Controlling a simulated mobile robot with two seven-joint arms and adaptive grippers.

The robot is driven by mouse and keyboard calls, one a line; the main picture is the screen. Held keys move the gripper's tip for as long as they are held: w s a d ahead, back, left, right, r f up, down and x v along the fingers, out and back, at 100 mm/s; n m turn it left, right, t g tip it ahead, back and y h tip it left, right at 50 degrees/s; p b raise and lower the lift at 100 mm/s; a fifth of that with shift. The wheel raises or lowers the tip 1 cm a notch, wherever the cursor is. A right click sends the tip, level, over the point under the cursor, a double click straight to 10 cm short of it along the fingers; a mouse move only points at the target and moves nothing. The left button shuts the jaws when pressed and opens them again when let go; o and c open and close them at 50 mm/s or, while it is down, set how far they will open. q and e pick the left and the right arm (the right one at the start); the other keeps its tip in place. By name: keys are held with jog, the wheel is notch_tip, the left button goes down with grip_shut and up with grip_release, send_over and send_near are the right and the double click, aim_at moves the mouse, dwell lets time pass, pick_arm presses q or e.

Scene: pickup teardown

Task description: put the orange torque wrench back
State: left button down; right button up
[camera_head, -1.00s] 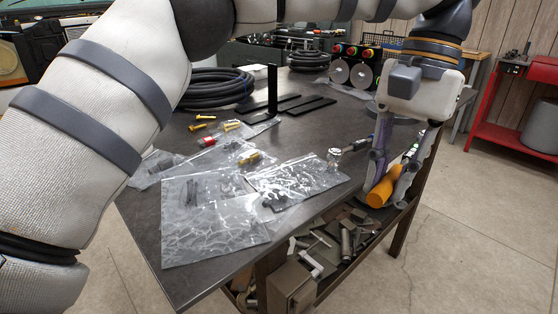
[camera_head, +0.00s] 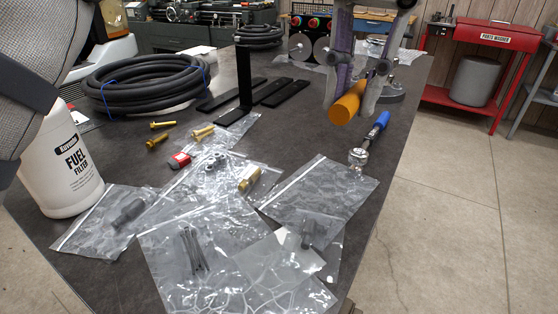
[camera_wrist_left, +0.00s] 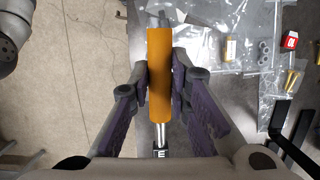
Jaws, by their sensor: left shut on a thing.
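The orange torque wrench shows by its orange handle (camera_head: 347,103) in the head view, held above the right side of the table. My left gripper (camera_head: 356,88) is shut on that handle. In the left wrist view the handle (camera_wrist_left: 160,98) lies lengthwise between the purple finger pads, with a metal shaft running toward the palm. The wrench's far end is mostly hidden in the head view. My right gripper is in neither view.
A blue-handled ratchet (camera_head: 371,140) lies on the dark table (camera_head: 300,130) below the wrench. Clear parts bags (camera_head: 318,200), brass bolts (camera_head: 157,138), a black upright bracket (camera_head: 244,80), a hose coil (camera_head: 145,82) and a white jug (camera_head: 62,165) occupy the table. A red cart (camera_head: 480,50) stands beyond.

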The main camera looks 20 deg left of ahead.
pick_arm(q)
jog(key=shift+s+a, duration=0.1)
jog(key=shift+a, duration=0.15)
jog(key=s+a+f, duration=0.2)
jog(key=a+f, duration=0.1)
jog(key=s+a+f+p, duration=0.1)
jog(key=s+a+f, duration=0.1)
jog(key=a+f, duration=0.1)
jog(key=s+a+f+p, duration=0.1)
jog(key=s+a+f, duration=0.2)
jog(key=a, duration=0.2)
jog(key=shift+f, duration=0.15)
jog(key=x, duration=0.3)
jog(key=shift+w, duration=0.2)
jog(key=shift+f, duration=0.35)
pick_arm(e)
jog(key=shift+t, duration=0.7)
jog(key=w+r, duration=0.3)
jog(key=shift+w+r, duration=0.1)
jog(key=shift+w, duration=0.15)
pick_arm(q)
jog(key=c, duration=1.5)
grip_release()
